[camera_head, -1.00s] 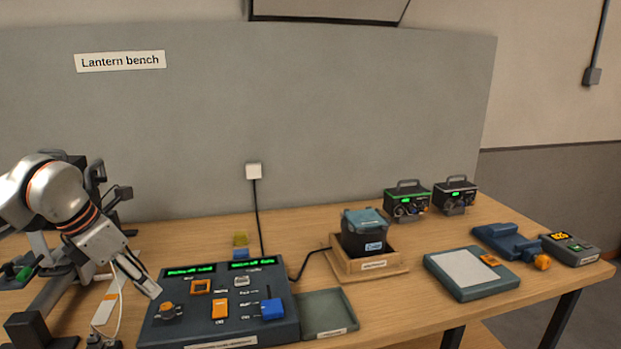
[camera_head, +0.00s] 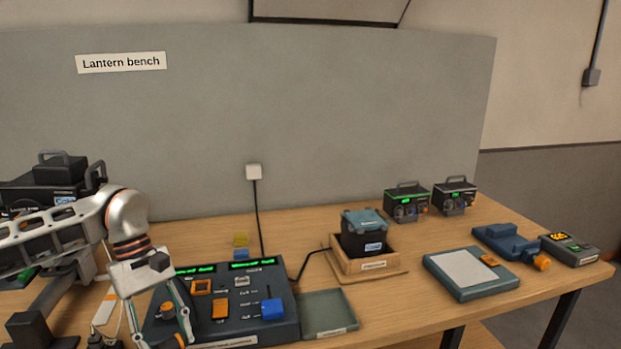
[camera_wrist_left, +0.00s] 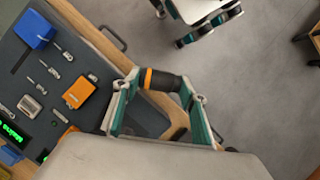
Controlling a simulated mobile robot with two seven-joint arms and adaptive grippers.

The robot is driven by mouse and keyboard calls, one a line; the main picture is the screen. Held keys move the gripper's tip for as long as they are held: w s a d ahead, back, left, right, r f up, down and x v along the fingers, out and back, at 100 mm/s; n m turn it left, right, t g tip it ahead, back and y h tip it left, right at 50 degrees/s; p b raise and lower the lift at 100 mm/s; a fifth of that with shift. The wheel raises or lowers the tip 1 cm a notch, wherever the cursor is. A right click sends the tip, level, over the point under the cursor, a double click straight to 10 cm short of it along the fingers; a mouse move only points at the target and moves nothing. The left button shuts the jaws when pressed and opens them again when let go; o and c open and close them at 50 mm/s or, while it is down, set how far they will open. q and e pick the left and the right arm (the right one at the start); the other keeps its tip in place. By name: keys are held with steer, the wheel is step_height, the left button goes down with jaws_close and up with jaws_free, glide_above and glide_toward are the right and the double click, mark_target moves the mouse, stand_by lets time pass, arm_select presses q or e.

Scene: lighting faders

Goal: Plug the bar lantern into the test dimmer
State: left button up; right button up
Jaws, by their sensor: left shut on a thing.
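My left gripper (camera_head: 163,340) reaches down over the left front of the control desk in the head view. In the left wrist view (camera_wrist_left: 160,82) its two teal fingers are shut on a black cylindrical plug (camera_wrist_left: 166,80) with an orange band. The plug lies across between the fingertips, apart from the desk in the picture. Black lantern-like boxes with handles (camera_head: 60,170) stand at the far left, partly behind my arm. I cannot tell which device is the test dimmer.
The control desk (camera_head: 245,332) has green displays, an orange switch and a blue knob. A shallow green tray (camera_head: 330,308) adjoins it. A wooden holder (camera_head: 385,268), a grey pad device (camera_head: 470,272) and two small black units (camera_head: 407,205) stand farther right. A pale cable hangs at left.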

arm_select(q)
steer(key=s+m+y, duration=0.1)
steer(key=m, duration=0.2)
steer(key=s+d+f+m+g+y, duration=0.1)
steer(key=m, duration=0.2)
steer(key=s+d+f+m+y, duration=0.1)
steer(key=m, duration=0.2)
steer(key=shift+s+d+f, duration=0.15)
steer(key=shift+s, duration=0.25)
